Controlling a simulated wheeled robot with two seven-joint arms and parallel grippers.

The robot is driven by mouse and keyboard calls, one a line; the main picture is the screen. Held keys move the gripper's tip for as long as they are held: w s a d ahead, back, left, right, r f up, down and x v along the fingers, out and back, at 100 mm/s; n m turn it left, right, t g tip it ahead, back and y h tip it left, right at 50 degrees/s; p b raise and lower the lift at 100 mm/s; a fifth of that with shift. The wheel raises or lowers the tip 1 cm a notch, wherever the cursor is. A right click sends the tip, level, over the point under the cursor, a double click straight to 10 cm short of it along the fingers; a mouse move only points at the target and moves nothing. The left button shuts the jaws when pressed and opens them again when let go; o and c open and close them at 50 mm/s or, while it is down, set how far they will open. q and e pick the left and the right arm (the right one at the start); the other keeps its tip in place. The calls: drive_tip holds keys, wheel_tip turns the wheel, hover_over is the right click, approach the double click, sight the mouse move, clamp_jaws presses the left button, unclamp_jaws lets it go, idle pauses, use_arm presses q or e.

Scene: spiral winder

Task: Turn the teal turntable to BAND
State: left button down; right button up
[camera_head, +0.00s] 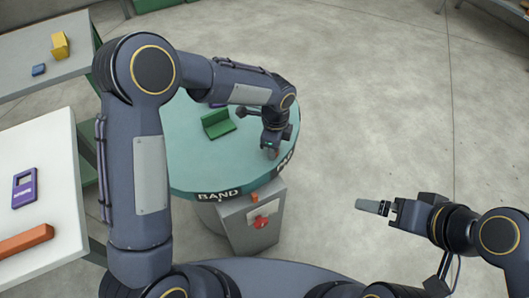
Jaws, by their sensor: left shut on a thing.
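The round teal turntable (200,160) sits on a grey pedestal, partly hidden behind my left arm. Its dark rim carries white lettering; the label BAND (218,195) is at the front, and another label (286,160) on the right is only partly readable. My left gripper (270,152) points down at the turntable's right front edge. It is shut on a small handle there, mostly hidden by the fingers. A green angled block (217,123) stands on the turntable. My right gripper (374,207) hangs over the floor, away from the turntable; its finger gap cannot be made out.
The grey pedestal (237,230) carries a red knob (261,222) and an orange piece. A white table (60,190) at left holds a purple device (24,187) and an orange bar (25,241). A table behind holds a yellow block (60,45). The floor at right is clear.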

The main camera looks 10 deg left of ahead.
use_arm(q)
drive_tip(key=w+d+n, duration=0.1)
drive_tip(key=w+d, duration=0.1)
drive_tip(key=w, duration=0.1)
drive_tip(key=w+n+p, duration=0.1)
drive_tip(key=w, duration=0.1)
drive_tip(key=shift+w+d+n, duration=0.25)
drive_tip(key=shift+d+n, duration=0.05)
drive_tip(key=shift+d, duration=0.1)
drive_tip(key=shift+w+d+n, duration=0.15)
drive_tip(key=shift+w+n, duration=0.15)
drive_tip(key=shift+w, duration=0.3)
drive_tip(key=shift+w+d+n, duration=0.15)
drive_tip(key=shift+w+n, duration=0.15)
drive_tip(key=shift+w, duration=0.3)
drive_tip(key=shift+r, duration=0.1)
drive_tip(key=shift+w, duration=0.15)
drive_tip(key=c, duration=1.5)
unclamp_jaws()
drive_tip(key=o, duration=0.4)
drive_tip(key=shift+w, duration=0.1)
